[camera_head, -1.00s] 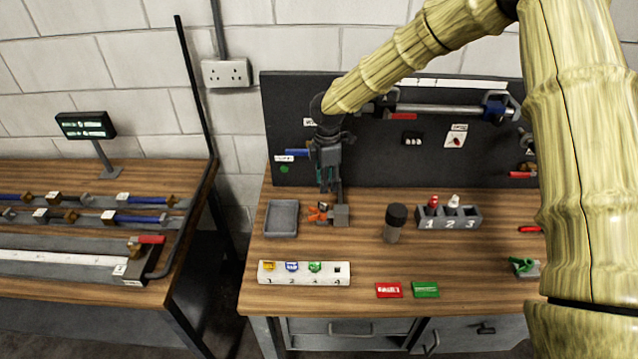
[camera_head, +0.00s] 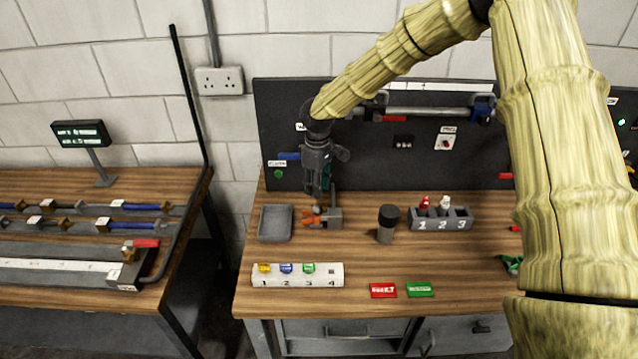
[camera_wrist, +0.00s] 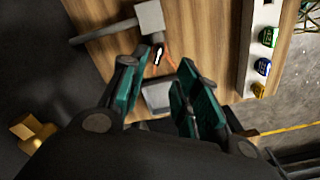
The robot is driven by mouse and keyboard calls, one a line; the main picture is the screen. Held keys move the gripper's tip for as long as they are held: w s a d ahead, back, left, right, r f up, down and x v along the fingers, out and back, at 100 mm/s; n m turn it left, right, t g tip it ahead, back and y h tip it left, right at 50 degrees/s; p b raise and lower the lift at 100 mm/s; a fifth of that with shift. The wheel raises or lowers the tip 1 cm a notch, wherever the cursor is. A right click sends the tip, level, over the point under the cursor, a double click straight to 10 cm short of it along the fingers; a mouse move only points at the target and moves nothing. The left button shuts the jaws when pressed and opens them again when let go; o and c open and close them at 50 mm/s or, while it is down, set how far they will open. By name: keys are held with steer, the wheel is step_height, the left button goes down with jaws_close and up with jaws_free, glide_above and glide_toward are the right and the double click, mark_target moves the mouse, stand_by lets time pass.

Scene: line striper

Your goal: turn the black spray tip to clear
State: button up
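The black spray tip (camera_wrist: 158,52), with a white mark on it, shows in the wrist view beside a grey block (camera_wrist: 150,18). Thin orange parts are beside it. In the head view the block (camera_head: 334,217) and an orange part (camera_head: 313,219) stand on the bench; the tip is too small to make out there. My gripper (camera_head: 318,192) points down just above them. In the wrist view my gripper (camera_wrist: 160,73) has its teal-padded fingers apart and nothing between them, with the tip just beyond the gap. I see no contact.
A grey tray (camera_head: 275,224) lies left of the block. A dark-capped cylinder (camera_head: 388,224) and a numbered rack (camera_head: 440,218) stand to the right. A white numbered strip (camera_head: 297,275) and red (camera_head: 383,290) and green (camera_head: 419,289) cards lie in front. A dark panel (camera_head: 380,155) rises behind.

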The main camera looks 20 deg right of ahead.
mark_target(317, 207)
steer(key=shift+a+f+b, duration=0.1)
steer(key=shift+f+b, duration=1.85)
steer(key=shift+f, duration=2.35)
steer(key=shift+w, duration=0.15)
jaws_close()
